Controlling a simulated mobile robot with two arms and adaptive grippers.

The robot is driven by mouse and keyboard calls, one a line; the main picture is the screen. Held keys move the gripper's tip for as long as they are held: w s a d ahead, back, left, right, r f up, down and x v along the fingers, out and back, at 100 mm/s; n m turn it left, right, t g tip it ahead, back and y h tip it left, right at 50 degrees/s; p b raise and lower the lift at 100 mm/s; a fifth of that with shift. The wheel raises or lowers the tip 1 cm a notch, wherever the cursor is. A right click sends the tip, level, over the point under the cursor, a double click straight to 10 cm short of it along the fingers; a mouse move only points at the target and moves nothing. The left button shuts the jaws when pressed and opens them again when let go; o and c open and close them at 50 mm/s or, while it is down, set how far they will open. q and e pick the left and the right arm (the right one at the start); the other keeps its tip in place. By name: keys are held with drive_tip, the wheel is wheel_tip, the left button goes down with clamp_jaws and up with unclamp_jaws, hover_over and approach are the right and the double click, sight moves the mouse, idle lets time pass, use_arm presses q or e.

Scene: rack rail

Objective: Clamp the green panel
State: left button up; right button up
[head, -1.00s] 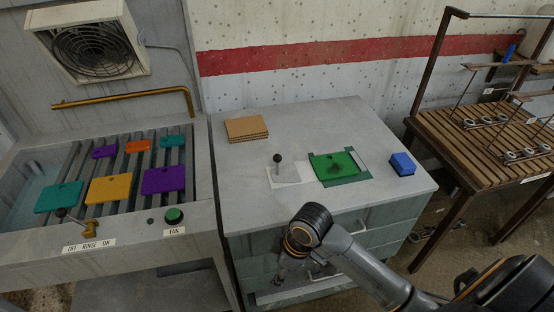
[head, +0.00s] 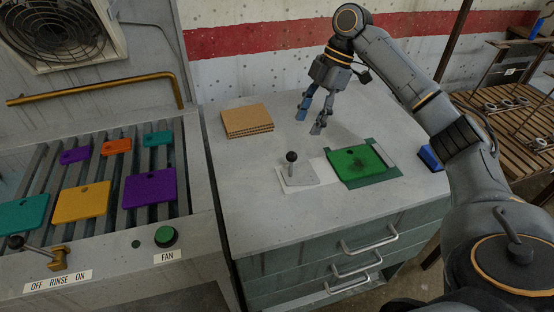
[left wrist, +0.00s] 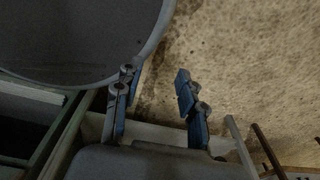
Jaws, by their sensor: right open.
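The green panel (head: 358,161), with a dark smudge, lies flat on a darker green base (head: 376,182) on the grey cabinet top. A lever with a black ball knob (head: 291,157) stands upright on a pale plate (head: 300,175) just left of the panel. My right gripper (head: 309,124) is open and empty. It points down above the cabinet top, behind the knob and left of the panel. My left gripper (left wrist: 157,107) shows only in the left wrist view, with its blue-padded fingers apart and nothing between them, over the floor.
A stack of brown boards (head: 248,122) lies at the back left of the cabinet top. A blue block (head: 430,157) sits right of the panel, partly behind my right arm. A slatted rack with colored panels (head: 150,187) stands left, a wooden slatted table (head: 500,125) right.

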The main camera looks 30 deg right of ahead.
sight(291, 162)
drive_tip(key=p+x, duration=0.1)
drive_tip(key=x, duration=0.8)
drive_tip(key=shift+s+a+f, duration=0.1)
drive_tip(key=shift+s+f, duration=0.05)
drive_tip(key=x, duration=0.3)
drive_tip(key=shift+a+f, duration=0.15)
drive_tip(key=shift+f, duration=0.25)
drive_tip(key=shift+c, duration=0.6)
clamp_jaws()
use_arm(q)
drive_tip(key=shift+s+r, duration=0.35)
drive_tip(key=shift+s, duration=0.25)
